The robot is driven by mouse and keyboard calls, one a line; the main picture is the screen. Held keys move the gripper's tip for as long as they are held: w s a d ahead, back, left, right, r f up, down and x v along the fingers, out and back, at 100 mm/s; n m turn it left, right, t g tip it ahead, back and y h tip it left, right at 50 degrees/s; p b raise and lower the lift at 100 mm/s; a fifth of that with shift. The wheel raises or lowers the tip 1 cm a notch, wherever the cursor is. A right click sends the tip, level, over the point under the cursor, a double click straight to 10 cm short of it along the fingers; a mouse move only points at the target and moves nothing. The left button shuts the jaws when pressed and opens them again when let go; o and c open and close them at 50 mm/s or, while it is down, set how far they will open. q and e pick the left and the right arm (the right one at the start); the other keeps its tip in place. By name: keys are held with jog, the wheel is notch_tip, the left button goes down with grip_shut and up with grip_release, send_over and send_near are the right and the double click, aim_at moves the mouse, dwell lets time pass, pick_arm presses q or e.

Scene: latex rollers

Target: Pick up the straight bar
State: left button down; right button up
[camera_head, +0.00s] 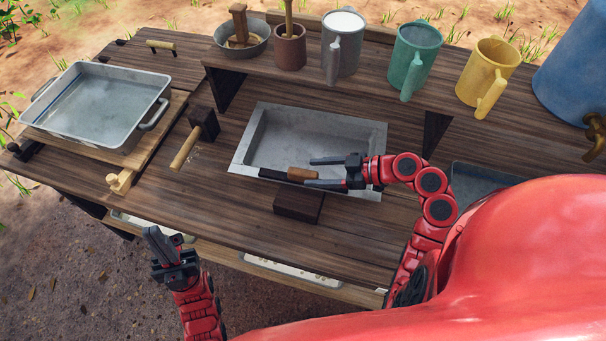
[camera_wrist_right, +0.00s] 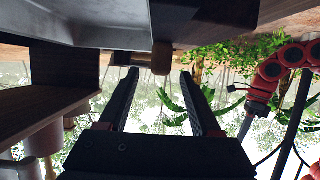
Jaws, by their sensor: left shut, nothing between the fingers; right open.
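A dark straight bar (camera_head: 272,175) with a brown wooden grip (camera_head: 303,174) lies along the front rim of the metal basin (camera_head: 243,147). In the right wrist view its wooden grip (camera_wrist_right: 162,57) shows just beyond and between the fingertips. My right gripper (camera_head: 310,172) is open, its fingers pointing left toward the grip, one on the far side and one on the near side. I cannot tell whether they touch it. My left gripper (camera_head: 150,233) is shut and empty, off the front edge of the bench at the left.
A dark wooden block (camera_head: 298,206) sits in front of the basin. A wooden-handled tool (camera_head: 185,148) lies left of it. A metal tray (camera_head: 148,109) stands far left. A raised shelf holds grey (camera_head: 340,50), green (camera_head: 418,45) and yellow (camera_head: 487,70) mugs.

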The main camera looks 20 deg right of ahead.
aim_at(306, 172)
jog(key=p+x, duration=0.1)
jog(key=x, duration=0.2)
jog(key=shift+w+a, duration=0.15)
jog(key=shift+a, duration=0.2)
jog(key=shift+w+a+f, duration=0.15)
jog(key=shift+a, duration=0.05)
jog(key=shift+c, duration=0.3)
grip_shut()
